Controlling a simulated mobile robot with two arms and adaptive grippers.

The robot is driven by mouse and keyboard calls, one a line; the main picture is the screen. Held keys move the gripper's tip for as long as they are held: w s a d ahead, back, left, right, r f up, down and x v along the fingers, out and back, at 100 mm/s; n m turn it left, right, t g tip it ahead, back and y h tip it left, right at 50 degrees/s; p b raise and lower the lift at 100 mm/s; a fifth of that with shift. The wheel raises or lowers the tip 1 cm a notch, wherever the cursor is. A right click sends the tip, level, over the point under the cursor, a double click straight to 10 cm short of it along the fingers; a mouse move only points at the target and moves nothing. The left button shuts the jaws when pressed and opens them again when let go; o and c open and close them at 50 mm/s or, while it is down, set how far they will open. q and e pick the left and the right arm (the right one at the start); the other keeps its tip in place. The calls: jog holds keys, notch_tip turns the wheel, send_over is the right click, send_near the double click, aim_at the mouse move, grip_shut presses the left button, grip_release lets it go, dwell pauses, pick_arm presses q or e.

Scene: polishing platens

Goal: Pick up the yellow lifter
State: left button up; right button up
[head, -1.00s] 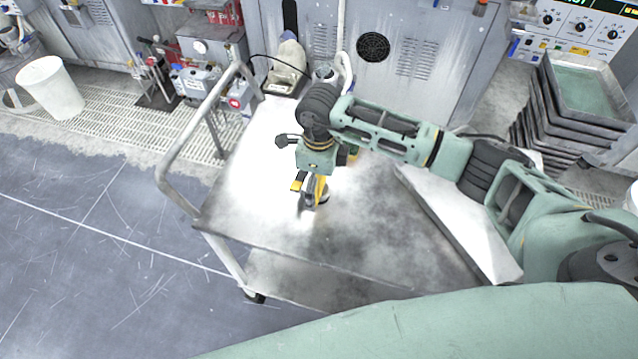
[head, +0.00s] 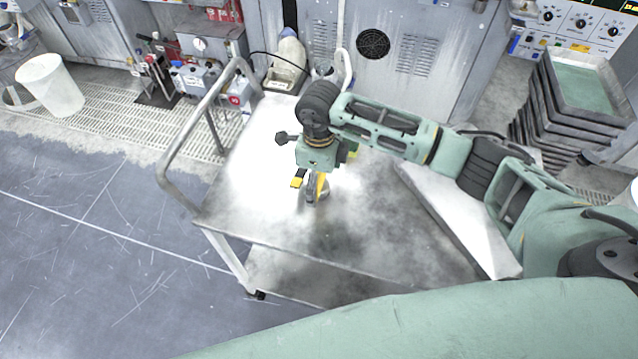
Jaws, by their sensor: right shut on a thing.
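My right gripper (head: 312,190) points down over the steel cart's top (head: 380,225), near its middle. It is shut on the yellow lifter (head: 320,184), of which a small yellow part shows between and beside the fingers. The gripper's own body and fingers hide most of the lifter. I cannot tell whether its lower end touches the cart top. My left gripper is not in view.
The cart has a tubular handle (head: 187,130) at its left and a lower shelf (head: 300,278). Stacked trays (head: 585,90) stand at the right. A white bin (head: 50,85) stands on the floor at the left.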

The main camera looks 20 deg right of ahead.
jog(key=shift+c, duration=0.9)
jog(key=shift+w+r, duration=0.1)
jog(key=shift+r, duration=0.1)
